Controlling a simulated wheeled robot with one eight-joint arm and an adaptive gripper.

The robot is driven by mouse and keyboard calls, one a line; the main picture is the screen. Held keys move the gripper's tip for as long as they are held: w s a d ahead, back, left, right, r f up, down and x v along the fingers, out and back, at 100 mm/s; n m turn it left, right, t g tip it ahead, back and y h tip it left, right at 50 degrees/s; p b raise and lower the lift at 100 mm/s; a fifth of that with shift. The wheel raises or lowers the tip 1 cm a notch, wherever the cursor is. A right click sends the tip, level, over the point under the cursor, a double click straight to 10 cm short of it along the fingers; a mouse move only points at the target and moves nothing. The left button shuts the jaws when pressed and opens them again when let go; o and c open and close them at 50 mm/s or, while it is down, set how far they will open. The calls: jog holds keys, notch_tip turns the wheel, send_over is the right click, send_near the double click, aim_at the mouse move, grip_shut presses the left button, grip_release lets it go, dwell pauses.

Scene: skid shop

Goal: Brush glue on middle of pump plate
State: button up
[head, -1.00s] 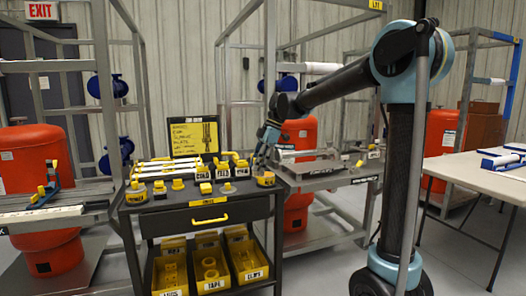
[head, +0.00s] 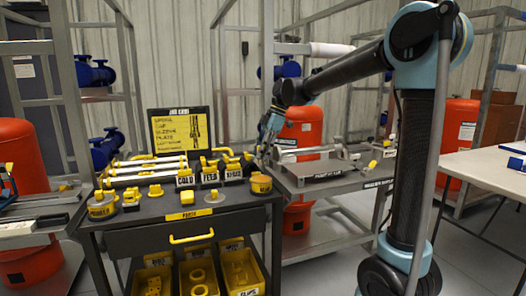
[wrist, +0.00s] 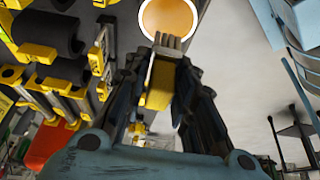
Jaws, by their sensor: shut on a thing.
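My gripper (head: 264,150) is above the right end of the parts cart. In the wrist view my gripper (wrist: 165,85) is shut on a brush (wrist: 160,80) with a yellow body and pale bristles. The bristles point at a round pot of amber glue (wrist: 168,16) and overlap its near rim in the picture; I cannot tell whether they touch it. In the head view the glue pot (head: 261,185) is on the cart's right corner. A grey flat plate (head: 325,170) lies on the stand to the right; I cannot tell if it is the pump plate.
The dark parts cart (head: 220,222) holds yellow-capped parts, pipes and a yellow sign board (head: 180,130). Yellow bins (head: 240,270) sit below. A red tank (head: 300,130) stands behind the stand. A white table (head: 490,168) is at right, with open floor before it.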

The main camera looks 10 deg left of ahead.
aim_at(262, 161)
jog(key=shift+a+f, duration=0.1)
jog(key=shift+f, duration=2.1)
jog(key=shift+s+f, duration=0.1)
jog(key=shift+f, duration=0.45)
jog(key=shift+s+f, duration=0.1)
jog(key=shift+f, duration=0.4)
jog(key=shift+r, duration=0.1)
jog(key=shift+r, duration=3.4)
